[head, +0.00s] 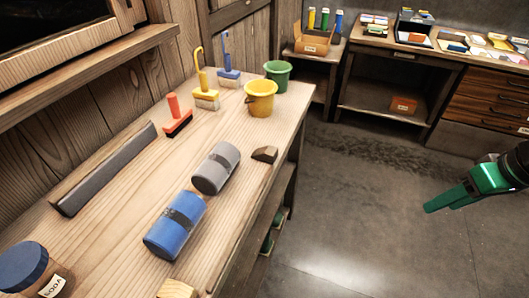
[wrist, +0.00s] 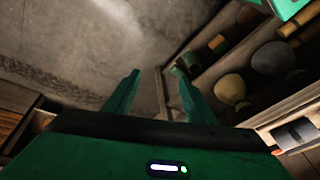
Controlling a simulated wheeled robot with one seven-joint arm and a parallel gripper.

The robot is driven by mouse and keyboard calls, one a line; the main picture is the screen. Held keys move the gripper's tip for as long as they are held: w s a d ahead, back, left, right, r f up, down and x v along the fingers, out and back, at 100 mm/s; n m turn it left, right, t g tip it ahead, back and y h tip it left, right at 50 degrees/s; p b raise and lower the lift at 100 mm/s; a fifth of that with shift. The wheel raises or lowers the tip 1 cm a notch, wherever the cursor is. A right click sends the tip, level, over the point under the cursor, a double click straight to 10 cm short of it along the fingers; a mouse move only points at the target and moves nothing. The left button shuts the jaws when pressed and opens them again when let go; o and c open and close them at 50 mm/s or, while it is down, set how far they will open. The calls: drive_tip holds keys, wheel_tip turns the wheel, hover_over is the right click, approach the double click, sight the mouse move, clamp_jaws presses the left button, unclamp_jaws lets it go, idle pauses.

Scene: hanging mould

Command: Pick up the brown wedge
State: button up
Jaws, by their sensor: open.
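The brown wedge (head: 265,154) is a small dark block near the right edge of the wooden workbench (head: 115,210), just right of the grey cylinder. My green gripper (head: 432,206) is far to the right of the bench in the head view, over the open floor, and apart from the wedge. I cannot make out the wedge in the wrist view.
A grey cylinder (head: 216,168) and a blue cylinder (head: 175,225) lie near the wedge. A yellow bucket (head: 260,99) and a green bucket (head: 278,74) stand behind it. A paler wooden block (head: 178,289) is at the bench front. Floor (head: 350,220) right of the bench is clear.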

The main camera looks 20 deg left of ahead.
drive_tip(key=w+a+n+y, duration=0.2)
drive_tip(key=a+n+y, duration=0.15)
drive_tip(key=a, duration=0.55)
drive_tip(key=w+a+n+y, duration=0.2)
drive_tip(key=a+n, duration=0.2)
drive_tip(key=a, duration=0.5)
drive_tip(key=n+y, duration=0.4)
drive_tip(key=y, duration=0.1)
approach(276, 151)
drive_tip(key=w, duration=0.1)
drive_tip(key=shift+g, duration=0.3)
drive_tip(key=x, duration=0.6)
drive_tip(key=shift+s, duration=0.15)
drive_tip(key=shift+s+x, duration=0.15)
drive_tip(key=shift+x, duration=1)
drive_tip(key=shift+s+x, duration=0.1)
drive_tip(key=shift+x, duration=1.1)
drive_tip(key=shift+w+a+f, duration=0.15)
drive_tip(key=shift+a, duration=0.3)
drive_tip(key=c, duration=1.1)
